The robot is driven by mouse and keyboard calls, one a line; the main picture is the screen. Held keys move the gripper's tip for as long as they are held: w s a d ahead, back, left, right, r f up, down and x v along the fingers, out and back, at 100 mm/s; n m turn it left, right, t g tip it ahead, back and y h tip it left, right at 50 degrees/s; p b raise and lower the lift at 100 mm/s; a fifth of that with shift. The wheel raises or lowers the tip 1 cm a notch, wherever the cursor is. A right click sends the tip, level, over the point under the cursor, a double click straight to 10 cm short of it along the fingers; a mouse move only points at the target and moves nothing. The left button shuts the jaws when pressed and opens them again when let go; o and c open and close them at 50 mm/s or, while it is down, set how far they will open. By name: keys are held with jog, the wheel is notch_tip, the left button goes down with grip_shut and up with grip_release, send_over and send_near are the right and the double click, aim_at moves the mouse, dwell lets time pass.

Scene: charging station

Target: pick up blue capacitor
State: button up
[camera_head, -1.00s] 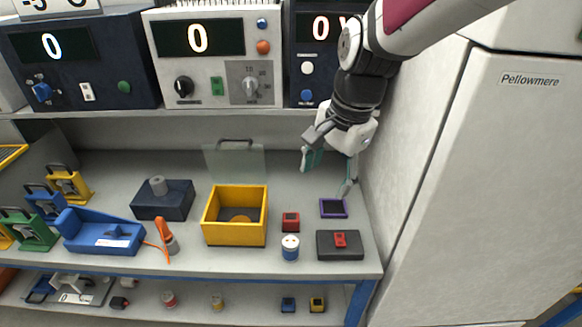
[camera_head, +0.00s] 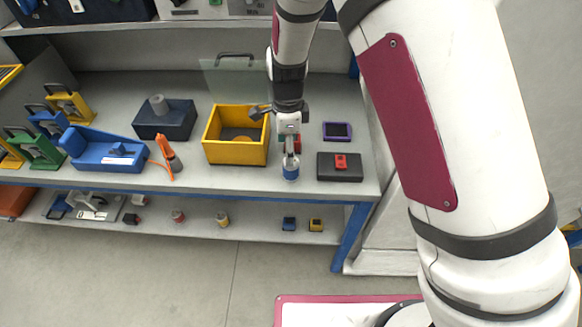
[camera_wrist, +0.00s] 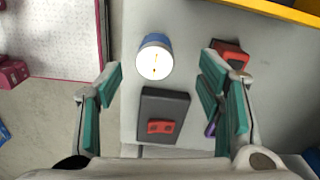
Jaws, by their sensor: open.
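The blue capacitor (camera_head: 290,173) is a short upright cylinder with a blue body and a pale top. It stands near the bench's front edge in the head view, partly hidden by my gripper. In the wrist view the blue capacitor (camera_wrist: 155,58) shows its bright round top, near the fingertips and within the gap between them. My gripper (camera_head: 290,152) is pointed down right over it in the head view. In the wrist view my gripper (camera_wrist: 162,72) has its teal-padded fingers wide apart, with nothing held. I cannot tell the exact height of the fingertips above the capacitor.
A yellow bin (camera_head: 236,153) stands left of the capacitor. A red block (camera_wrist: 230,54) is close to the right finger. A dark block (camera_head: 325,172) with a red piece (camera_head: 341,161) lies to the right, a purple-rimmed tray (camera_head: 337,131) behind it.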

aim_at(291, 169)
notch_tip(291, 169, down, 3)
jog(key=shift+r, duration=0.1)
jog(key=shift+s+d+f+p, duration=0.15)
jog(key=shift+f+p, duration=0.05)
jog(key=shift+f, duration=1.15)
jog(key=shift+s+d+f+p, duration=0.1)
jog(key=shift+d+f+p, duration=0.05)
jog(key=shift+f, duration=1.15)
jog(key=shift+c, duration=0.2)
jog(key=c, duration=1.3)
